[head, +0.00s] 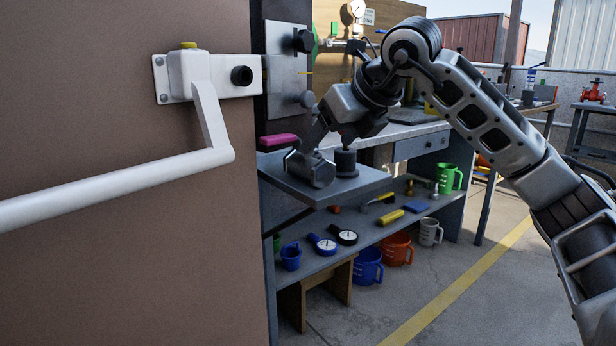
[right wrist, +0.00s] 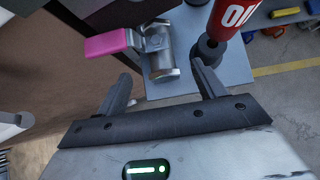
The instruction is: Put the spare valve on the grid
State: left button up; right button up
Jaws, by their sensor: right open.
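A metal valve (head: 312,168) with a pink lever handle (head: 278,140) lies on a grey board. In the right wrist view the valve body (right wrist: 160,55) is just ahead of my fingers, with its pink handle (right wrist: 106,43) pointing left. My right gripper (head: 328,140) is over the valve. In the right wrist view my right gripper (right wrist: 160,74) is open, with the valve's near end in line with the gap and nothing visibly clamped. My left gripper is not in view. I cannot make out a grid.
A black cylinder (head: 345,162) stands close right of the valve. The right wrist view shows a red container (right wrist: 236,16) there. The board's edge (head: 365,186) overhangs a shelf with gauges (head: 322,244) and tools. A brown panel with a white bar (head: 120,178) fills the left.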

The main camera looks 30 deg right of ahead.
aim_at(314, 159)
jog(key=x, duration=0.4)
jog(key=shift+w+f+b, duration=0.15)
jog(key=shift+b, duration=0.25)
jog(key=shift+w+f, duration=0.25)
jog(key=b+x, duration=0.1)
jog(key=x, duration=0.1)
jog(key=shift+w+f+b, duration=0.2)
jog(key=shift+w+b, duration=0.1)
jog(key=shift+w+a+f, duration=0.1)
jog(key=shift+w+f, duration=0.25)
jog(key=shift+w, duration=0.05)
jog(key=shift+w+f, duration=0.2)
jog(key=shift+w, duration=0.1)
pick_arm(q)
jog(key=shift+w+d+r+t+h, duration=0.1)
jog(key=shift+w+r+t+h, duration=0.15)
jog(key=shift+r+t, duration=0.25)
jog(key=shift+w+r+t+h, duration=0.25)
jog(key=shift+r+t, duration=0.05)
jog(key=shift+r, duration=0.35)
pick_arm(e)
jog(key=shift+r, duration=0.1)
jog(key=c, duration=1.5)
jog(key=shift+r, duration=0.1)
